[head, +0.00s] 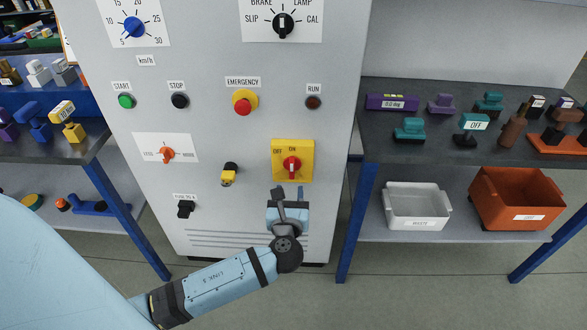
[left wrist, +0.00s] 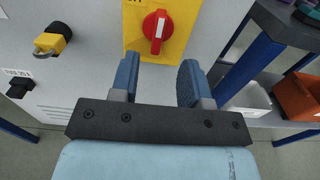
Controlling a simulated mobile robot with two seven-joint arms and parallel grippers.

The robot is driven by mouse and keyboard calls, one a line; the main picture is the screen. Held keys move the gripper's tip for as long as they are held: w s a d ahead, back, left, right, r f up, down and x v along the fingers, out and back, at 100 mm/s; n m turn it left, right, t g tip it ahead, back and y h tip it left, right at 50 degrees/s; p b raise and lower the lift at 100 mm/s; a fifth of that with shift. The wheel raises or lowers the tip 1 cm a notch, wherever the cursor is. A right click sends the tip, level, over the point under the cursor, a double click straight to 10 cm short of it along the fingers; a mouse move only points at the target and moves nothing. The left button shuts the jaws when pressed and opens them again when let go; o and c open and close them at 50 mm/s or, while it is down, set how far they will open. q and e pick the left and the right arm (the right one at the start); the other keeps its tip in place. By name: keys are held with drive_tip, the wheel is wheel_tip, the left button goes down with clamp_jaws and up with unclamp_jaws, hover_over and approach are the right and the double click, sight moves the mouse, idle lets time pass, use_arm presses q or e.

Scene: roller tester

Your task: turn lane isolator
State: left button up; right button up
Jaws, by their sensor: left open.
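The lane isolator is a red rotary knob (head: 292,166) on a yellow plate (head: 306,147) marked OFF and ON, low on the grey cabinet front. Its grip bar stands about upright, towards the ON mark. In the left wrist view the red knob (left wrist: 157,27) shows at the top, with a pale bar on it. My left gripper (head: 289,192) is open and empty, just below the plate in the head view. In the left wrist view its two blue fingers (left wrist: 158,78) are apart, with the knob beyond the gap and not touched. My right gripper is not in view.
A yellow padlock-like piece (head: 229,175) hangs on the cabinet left of the plate. A black switch (head: 185,208) is lower left. A blue-legged shelf (head: 372,148) with a white bin (head: 416,222) and an orange bin (head: 517,216) stands close on the right.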

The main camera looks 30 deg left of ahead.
sight(292, 167)
use_arm(q)
drive_tip(key=b+x, duration=0.1)
drive_tip(key=x, duration=0.9)
clamp_jaws()
